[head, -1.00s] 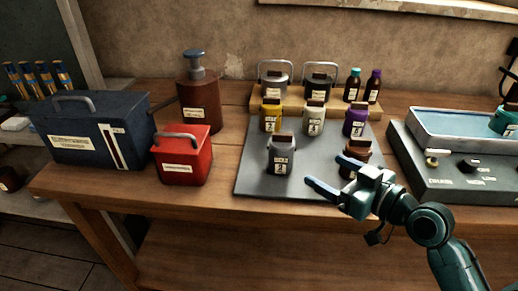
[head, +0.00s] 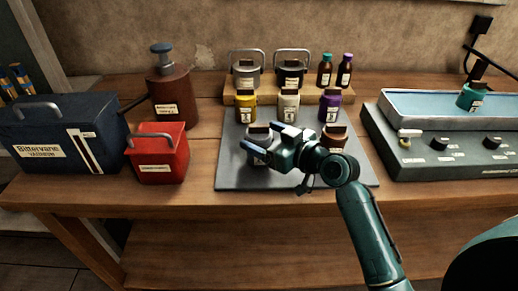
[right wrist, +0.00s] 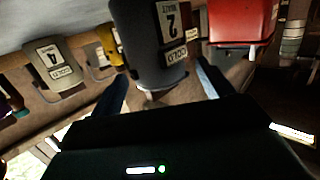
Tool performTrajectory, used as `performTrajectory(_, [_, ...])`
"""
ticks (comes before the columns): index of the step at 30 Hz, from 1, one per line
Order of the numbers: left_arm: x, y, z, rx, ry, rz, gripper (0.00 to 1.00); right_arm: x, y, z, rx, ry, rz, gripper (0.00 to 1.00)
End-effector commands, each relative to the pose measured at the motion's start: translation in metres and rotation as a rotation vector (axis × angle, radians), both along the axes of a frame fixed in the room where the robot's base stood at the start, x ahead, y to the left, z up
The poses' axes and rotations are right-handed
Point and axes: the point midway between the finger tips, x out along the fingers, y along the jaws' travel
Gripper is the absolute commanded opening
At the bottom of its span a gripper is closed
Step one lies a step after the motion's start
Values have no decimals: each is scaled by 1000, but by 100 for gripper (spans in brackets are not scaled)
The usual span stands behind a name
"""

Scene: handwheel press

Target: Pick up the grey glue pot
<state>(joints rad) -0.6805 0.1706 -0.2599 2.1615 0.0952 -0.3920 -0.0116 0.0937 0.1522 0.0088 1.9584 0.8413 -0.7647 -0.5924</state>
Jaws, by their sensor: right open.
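The grey glue pot (head: 258,157) stands on the dark grey mat (head: 232,178), partly hidden behind my right gripper in the head view. In the right wrist view the grey pot (right wrist: 157,45) appears upside down, with its labels facing the camera. My right gripper (head: 259,136) is open, with its fingers at the pot in the head view. In the right wrist view the open fingers (right wrist: 160,82) show on either side of the pot's near end. I cannot tell whether they touch it. My left gripper is not in view.
Yellow (head: 246,106), cream (head: 289,105) and purple (head: 329,107) pots stand just behind; a brown pot (head: 334,142) is close on the right, partly hidden by my arm. A red box (head: 160,160) stands left. A water bath (head: 430,150) is at the right.

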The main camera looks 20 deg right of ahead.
Motion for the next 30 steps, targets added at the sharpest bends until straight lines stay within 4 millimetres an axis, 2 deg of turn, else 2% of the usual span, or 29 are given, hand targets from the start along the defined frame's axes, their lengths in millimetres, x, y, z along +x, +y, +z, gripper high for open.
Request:
performTrajectory(5, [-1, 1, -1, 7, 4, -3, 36, 17, 9, -2, 2, 0, 0, 80])
performTrajectory(13, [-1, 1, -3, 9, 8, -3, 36, 19, 10, -3, -1, -1, -1, 79])
performTrajectory(30, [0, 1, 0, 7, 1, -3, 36, 19, 10, -4, 0, 0, 0, 32])
